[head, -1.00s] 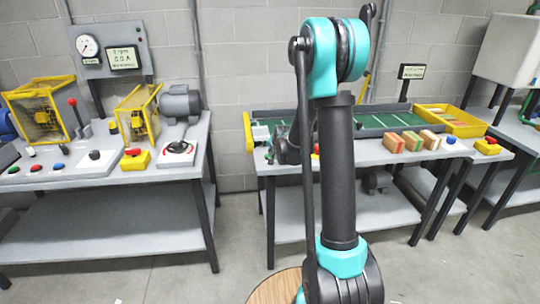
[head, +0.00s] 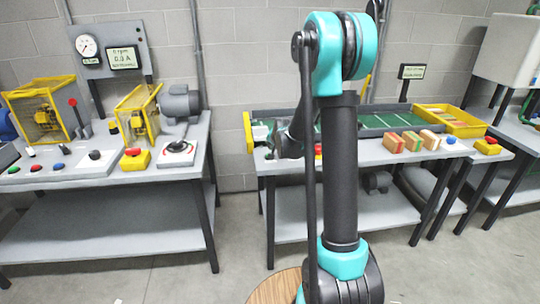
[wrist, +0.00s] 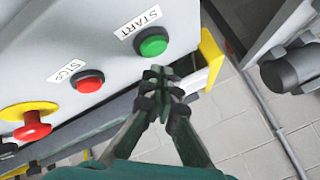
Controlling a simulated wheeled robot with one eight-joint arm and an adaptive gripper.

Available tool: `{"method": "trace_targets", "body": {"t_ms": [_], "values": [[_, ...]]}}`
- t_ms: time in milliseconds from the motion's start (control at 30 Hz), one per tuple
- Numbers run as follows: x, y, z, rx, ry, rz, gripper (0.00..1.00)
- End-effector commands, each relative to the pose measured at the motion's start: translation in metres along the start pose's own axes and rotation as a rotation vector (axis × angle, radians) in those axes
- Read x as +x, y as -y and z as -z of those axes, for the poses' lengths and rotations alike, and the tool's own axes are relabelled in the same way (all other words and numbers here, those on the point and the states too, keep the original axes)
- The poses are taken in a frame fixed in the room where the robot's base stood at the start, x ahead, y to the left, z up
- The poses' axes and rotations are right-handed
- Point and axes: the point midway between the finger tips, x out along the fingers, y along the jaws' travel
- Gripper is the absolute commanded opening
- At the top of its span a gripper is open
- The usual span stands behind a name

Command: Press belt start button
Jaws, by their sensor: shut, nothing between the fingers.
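The green start button (wrist: 152,42) sits on the grey panel in the wrist view, beside a white START label (wrist: 138,22). My gripper (wrist: 160,74) is shut and empty, with its fingertips just below the green button in the picture. I cannot tell whether they touch it. The red stop button (wrist: 88,82) with its STOP label (wrist: 66,71) is to the left. In the head view the green conveyor belt (head: 386,121) stands behind my arm, and my gripper and the start button are hidden or too small to make out.
A red emergency stop (wrist: 32,128) on a yellow base is at the panel's left. A yellow bracket (wrist: 211,55) stands right of the start button.

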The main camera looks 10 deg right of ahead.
Motion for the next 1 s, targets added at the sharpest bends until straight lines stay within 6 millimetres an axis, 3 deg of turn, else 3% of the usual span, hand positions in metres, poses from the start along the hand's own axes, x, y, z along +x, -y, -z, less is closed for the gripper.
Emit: {"method": "trace_targets", "body": {"t_ms": [500,1000], "values": [[-0.030,0.022,0.022,0.000,0.000,0.000,0.00],[-0.032,0.023,0.023,0.000,0.000,0.000,0.00]]}}
